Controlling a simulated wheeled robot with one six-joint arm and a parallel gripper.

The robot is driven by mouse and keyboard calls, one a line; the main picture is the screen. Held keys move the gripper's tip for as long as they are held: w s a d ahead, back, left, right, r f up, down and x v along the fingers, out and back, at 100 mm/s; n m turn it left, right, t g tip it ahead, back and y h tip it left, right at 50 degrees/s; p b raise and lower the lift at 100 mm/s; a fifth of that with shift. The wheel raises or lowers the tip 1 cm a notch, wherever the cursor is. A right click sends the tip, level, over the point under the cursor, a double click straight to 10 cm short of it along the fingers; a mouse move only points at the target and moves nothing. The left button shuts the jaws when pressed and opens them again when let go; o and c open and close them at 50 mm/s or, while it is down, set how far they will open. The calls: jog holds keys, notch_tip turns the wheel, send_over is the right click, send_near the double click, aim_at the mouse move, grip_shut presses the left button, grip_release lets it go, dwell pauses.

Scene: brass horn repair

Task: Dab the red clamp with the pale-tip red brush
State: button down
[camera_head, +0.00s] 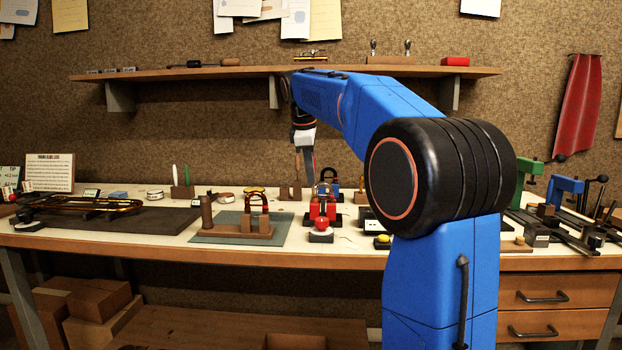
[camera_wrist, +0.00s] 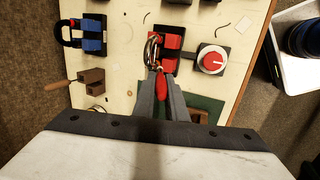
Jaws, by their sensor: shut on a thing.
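The red clamp (camera_head: 331,210) stands on the bench, with a looped metal part rising from it. In the wrist view the red clamp (camera_wrist: 172,42) lies just past my fingertips, a little right of the looped metal part. My gripper (camera_head: 304,160) points down over the bench near this clamp. In the wrist view my gripper (camera_wrist: 161,88) is shut on a red handle, the red brush (camera_wrist: 161,78). Its pale tip cannot be made out, and I cannot tell whether it touches the clamp.
A round red-topped pot (camera_wrist: 212,60) sits right of the red clamp. A blue clamp (camera_wrist: 92,34) and a wooden block (camera_wrist: 90,82) are to the left. A green mat (camera_head: 280,232) with a wooden stand is left of the clamp in the head view.

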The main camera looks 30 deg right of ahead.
jog(key=shift+r, duration=2.3)
